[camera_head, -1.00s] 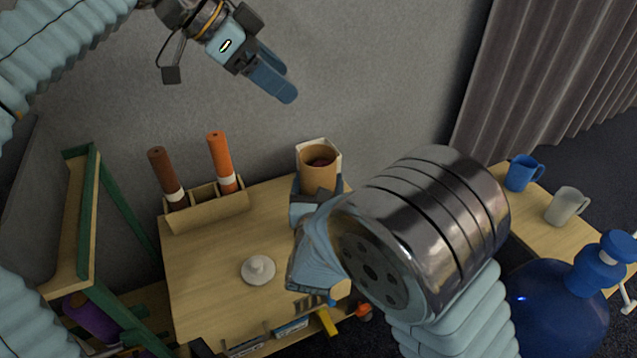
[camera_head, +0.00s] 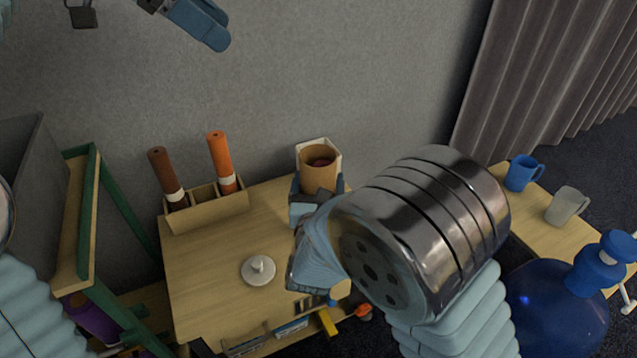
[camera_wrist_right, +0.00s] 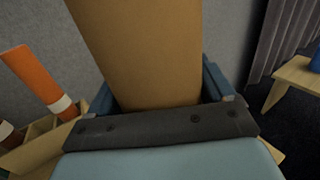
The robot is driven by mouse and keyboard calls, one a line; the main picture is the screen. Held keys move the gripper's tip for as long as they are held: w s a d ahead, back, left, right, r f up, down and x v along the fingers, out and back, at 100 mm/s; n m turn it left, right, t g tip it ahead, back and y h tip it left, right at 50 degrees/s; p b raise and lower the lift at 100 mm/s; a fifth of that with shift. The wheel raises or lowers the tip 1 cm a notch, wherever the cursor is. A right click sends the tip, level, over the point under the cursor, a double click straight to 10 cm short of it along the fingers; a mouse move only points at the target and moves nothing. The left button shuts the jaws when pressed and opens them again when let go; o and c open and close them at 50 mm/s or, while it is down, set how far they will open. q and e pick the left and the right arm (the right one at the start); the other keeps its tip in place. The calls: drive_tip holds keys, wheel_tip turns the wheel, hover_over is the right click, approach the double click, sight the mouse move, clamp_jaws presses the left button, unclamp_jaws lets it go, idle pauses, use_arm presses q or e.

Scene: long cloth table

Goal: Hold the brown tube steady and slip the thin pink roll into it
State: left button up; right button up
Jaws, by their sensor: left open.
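The brown tube (camera_head: 318,178) stands upright at the back of the wooden table. My right gripper (camera_head: 319,197) is shut on it, with a finger on each side; the tube (camera_wrist_right: 140,50) also fills the middle of the right wrist view. A dark reddish-pink round end (camera_head: 319,162) shows inside the tube's mouth. It looks like the thin pink roll, sunk below the rim, with its length hidden by the tube wall. My left gripper (camera_head: 212,32) is open and empty, high up near the top edge, well apart from the tube.
A tan holder (camera_head: 208,211) with a dark brown roll (camera_head: 163,172) and an orange roll (camera_head: 220,160) stands left of the tube. A white lidded disc (camera_head: 258,270) lies on the table (camera_head: 205,265). A white box (camera_head: 329,146) stands behind the tube. Mugs (camera_head: 522,174) sit at right.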

drive_tip(key=shift+o, duration=1.3)
drive_tip(key=s, duration=1.2)
drive_tip(key=shift+a, duration=0.45)
